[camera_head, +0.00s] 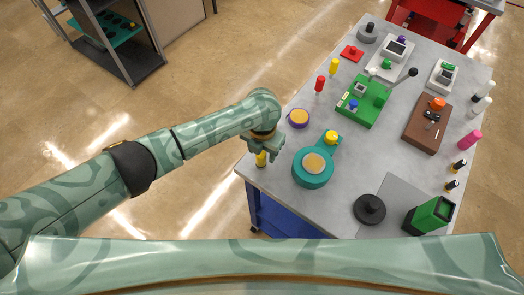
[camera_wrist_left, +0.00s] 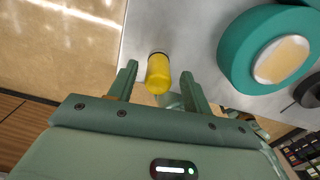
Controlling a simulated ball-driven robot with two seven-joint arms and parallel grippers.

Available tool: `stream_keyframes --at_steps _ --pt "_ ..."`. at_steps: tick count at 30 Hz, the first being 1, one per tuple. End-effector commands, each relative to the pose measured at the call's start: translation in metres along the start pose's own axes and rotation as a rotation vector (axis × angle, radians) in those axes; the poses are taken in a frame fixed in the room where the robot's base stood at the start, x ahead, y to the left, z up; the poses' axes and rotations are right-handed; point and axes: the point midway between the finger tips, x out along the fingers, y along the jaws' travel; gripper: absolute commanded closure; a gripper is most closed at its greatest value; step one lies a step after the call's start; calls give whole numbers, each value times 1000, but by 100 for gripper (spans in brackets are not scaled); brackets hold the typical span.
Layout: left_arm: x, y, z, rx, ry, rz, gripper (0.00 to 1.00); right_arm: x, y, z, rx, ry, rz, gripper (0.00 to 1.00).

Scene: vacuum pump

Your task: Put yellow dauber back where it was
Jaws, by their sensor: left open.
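A yellow dauber (camera_head: 261,159) with a dark end is at the near left corner of the grey table (camera_head: 335,205). My left gripper (camera_head: 265,149) is open right at it. In the left wrist view the yellow dauber (camera_wrist_left: 159,78) shows between the two spread fingers of my left gripper (camera_wrist_left: 160,72), with a visible gap on each side. I cannot tell whether it touches the table. Another yellow dauber (camera_head: 334,66) stands farther back beside a red one (camera_head: 320,84). My right gripper is not in view.
A teal round device (camera_head: 312,178) with a tan pad and yellow knob stands just right of the gripper. A purple-rimmed dish (camera_head: 298,118) lies behind it. A green device (camera_head: 362,102), black disc (camera_head: 369,209) and brown block (camera_head: 427,125) are farther right. Bare table lies between.

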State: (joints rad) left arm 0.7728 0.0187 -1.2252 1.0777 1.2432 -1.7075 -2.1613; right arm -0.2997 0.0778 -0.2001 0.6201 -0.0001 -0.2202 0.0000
Motion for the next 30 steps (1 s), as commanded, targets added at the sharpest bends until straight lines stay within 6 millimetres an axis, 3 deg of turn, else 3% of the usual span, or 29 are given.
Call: stream_keyframes --at_steps 6,12,18,30 --pt "-58 1 1 2 -5 1 50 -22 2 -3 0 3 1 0" --pt "-94 1 1 0 -2 1 50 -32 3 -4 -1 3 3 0" --pt "-107 0 0 0 0 0 50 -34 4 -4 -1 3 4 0" --pt "-106 0 0 -1 0 0 50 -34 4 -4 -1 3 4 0"
